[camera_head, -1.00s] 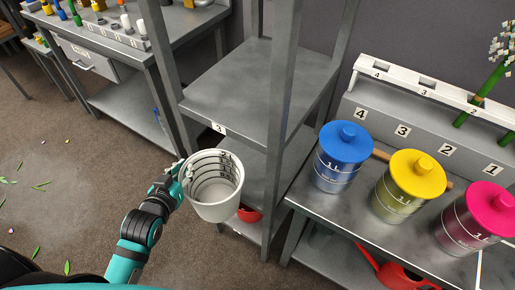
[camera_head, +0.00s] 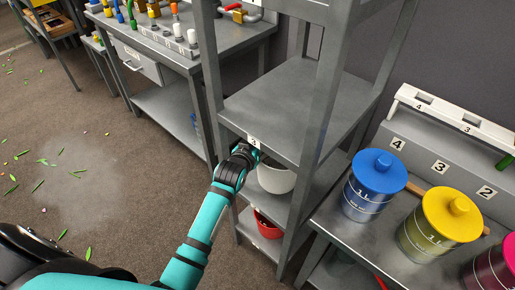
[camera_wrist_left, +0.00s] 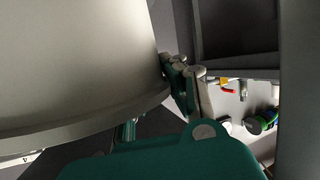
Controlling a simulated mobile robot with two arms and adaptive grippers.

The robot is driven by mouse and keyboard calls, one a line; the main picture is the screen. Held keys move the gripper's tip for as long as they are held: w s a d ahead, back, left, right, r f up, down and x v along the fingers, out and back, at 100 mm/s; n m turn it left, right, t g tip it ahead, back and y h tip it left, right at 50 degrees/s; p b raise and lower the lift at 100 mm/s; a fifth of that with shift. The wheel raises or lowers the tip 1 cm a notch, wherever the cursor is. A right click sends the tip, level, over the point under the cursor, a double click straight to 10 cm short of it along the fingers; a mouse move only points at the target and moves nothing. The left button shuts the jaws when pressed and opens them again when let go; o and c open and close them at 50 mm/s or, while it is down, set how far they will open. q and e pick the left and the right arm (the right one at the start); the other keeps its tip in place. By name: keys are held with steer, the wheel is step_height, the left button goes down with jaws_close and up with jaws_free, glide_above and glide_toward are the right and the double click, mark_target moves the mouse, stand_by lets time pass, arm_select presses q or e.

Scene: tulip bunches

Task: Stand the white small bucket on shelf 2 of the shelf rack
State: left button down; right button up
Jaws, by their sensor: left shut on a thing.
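The white small bucket (camera_head: 277,178) is upright inside the shelf rack (camera_head: 327,85), below the shelf (camera_head: 290,100) labelled 3 and above a lower shelf (camera_head: 306,203). Shelf 3's front edge hides its top. My left gripper (camera_head: 257,156) reaches in from the front left and is shut on the bucket's near-left side. In the left wrist view, the bucket (camera_wrist_left: 75,65) fills the upper left and the fingers (camera_wrist_left: 180,80) are at its edge. I cannot tell whether its base touches the shelf beneath. My right gripper is not in view.
A red container (camera_head: 267,225) sits lower in the rack, under the bucket. Rack posts (camera_head: 208,75) stand close to my left arm. A bench at right holds blue (camera_head: 375,185) and yellow (camera_head: 438,222) lidded canisters. Shelf 3's visible top is clear.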

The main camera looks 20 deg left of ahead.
arm_select(q)
steer(key=shift+f, duration=1.4)
steer(key=c, duration=1.5)
jaws_free()
steer(key=shift+s, duration=0.2)
steer(key=v, duration=1.1)
steer(key=shift+s+r+p, duration=0.2)
steer(key=shift+s+p, duration=0.15)
steer(key=shift+p, duration=0.05)
